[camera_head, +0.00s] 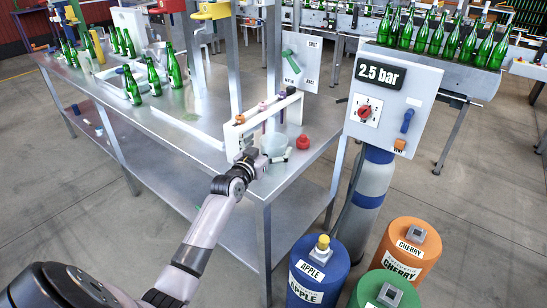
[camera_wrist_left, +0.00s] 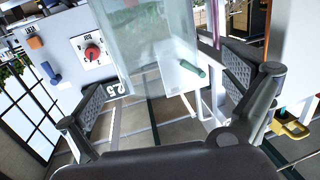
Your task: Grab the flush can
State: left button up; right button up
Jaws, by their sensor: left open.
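A pale, see-through can (camera_head: 274,143) stands near the front right corner of the metal table; I take it as the flush can, though no label is readable. My left gripper (camera_head: 264,160) is low at this corner, on the near side of the can. In the left wrist view the clear can (camera_wrist_left: 145,40) shows between the two spread fingers (camera_wrist_left: 165,85). The fingers are open, with room visible beside the can; the frames do not clearly show contact. My right gripper is in neither view.
A white rack with coloured sticks (camera_head: 240,128) stands just behind the can. A small red item (camera_head: 303,142) sits to its right. Green bottles (camera_head: 152,78) stand farther back left. A control panel (camera_head: 392,103) and coloured drums (camera_head: 321,277) stand beyond the table's right edge.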

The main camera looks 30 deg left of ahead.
pick_arm(q)
jog(key=shift+w+a+f, duration=0.1)
jog(key=shift+w, duration=1.3)
jog(key=c, duration=1.8)
